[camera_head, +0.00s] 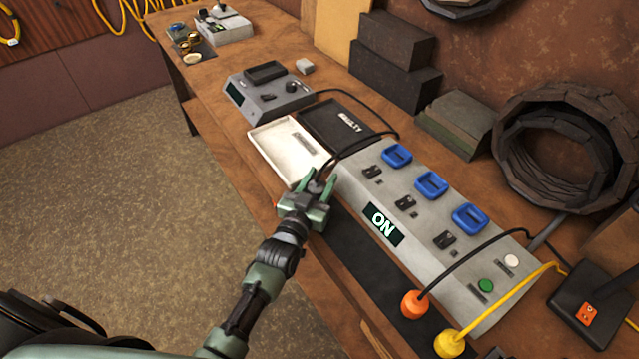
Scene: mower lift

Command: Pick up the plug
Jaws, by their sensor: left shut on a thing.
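My left gripper (316,184) is at the near edge of the bench, just in front of the white tray (287,148) and left of the grey socket box. Its green fingers are shut on a small dark plug (317,187), which they partly hide. A black cable runs from the plug up behind the trays towards the grey tester (268,98). I cannot tell if the plug touches the tray or the bench. My right gripper is out of view.
The grey socket box (400,222) has several blue sockets and an "ON" display. An orange plug (414,304) and a yellow plug (449,343) lie at its front right. A black "FAULTY" tray (345,121) is behind the white one. Floor is clear at left.

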